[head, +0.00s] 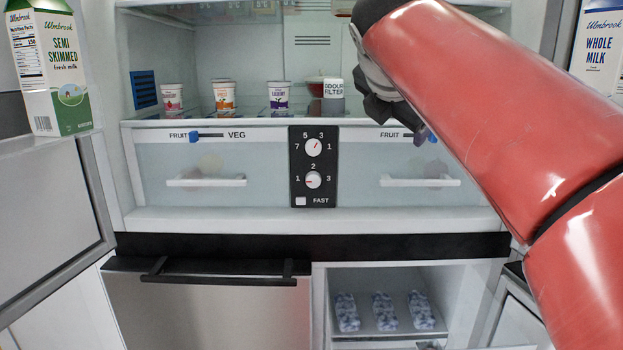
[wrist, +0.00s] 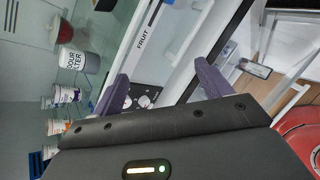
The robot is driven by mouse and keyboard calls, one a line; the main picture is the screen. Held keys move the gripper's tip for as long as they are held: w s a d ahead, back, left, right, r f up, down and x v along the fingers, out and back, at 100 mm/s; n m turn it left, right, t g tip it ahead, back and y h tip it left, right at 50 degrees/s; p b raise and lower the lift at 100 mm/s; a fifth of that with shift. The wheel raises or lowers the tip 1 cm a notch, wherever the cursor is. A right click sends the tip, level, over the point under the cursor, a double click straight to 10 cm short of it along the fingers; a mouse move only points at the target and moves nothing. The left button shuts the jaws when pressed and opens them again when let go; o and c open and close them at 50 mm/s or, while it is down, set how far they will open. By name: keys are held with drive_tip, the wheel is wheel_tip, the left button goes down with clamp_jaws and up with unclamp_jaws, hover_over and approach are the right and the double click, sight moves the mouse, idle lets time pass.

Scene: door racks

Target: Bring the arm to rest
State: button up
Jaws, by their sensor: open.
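My red arm (head: 500,110) reaches in from the right in the head view, in front of the open fridge (head: 300,220). My gripper is mostly hidden behind the arm there; a purple fingertip shows near the right drawer's FRUIT label. In the wrist view my gripper (wrist: 160,84) has two purple fingers spread apart, with nothing between them. The right drawer (head: 420,165) and the dial panel (head: 313,165) are beyond the fingers. I cannot judge the gap from the fingers to the drawer front.
An odour filter (head: 333,97) and several yoghurt pots (head: 278,97) stand on the shelf. Milk cartons stand in the left (head: 50,70) and right (head: 603,45) door racks. Below, the left freezer front (head: 210,310) is shut, and the right compartment (head: 390,280) is open with three patterned packs.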

drive_tip(key=s+f+m+g+y, duration=0.1)
drive_tip(key=s+f+m, duration=0.6)
drive_tip(key=f, duration=0.4)
drive_tip(key=s+d+f+m+g+y, duration=0.1)
drive_tip(key=s+f+m+g, duration=0.1)
drive_tip(key=s+f+m, duration=0.6)
drive_tip(key=s+d+f+m+g+y, duration=0.1)
drive_tip(key=s+f+m, duration=0.7)
drive_tip(key=f, duration=0.7)
drive_tip(key=shift+s+f+m+g+y, duration=0.2)
drive_tip(key=shift+m+g+y, duration=0.15)
drive_tip(key=shift+m, duration=0.65)
drive_tip(key=shift+d, duration=0.1)
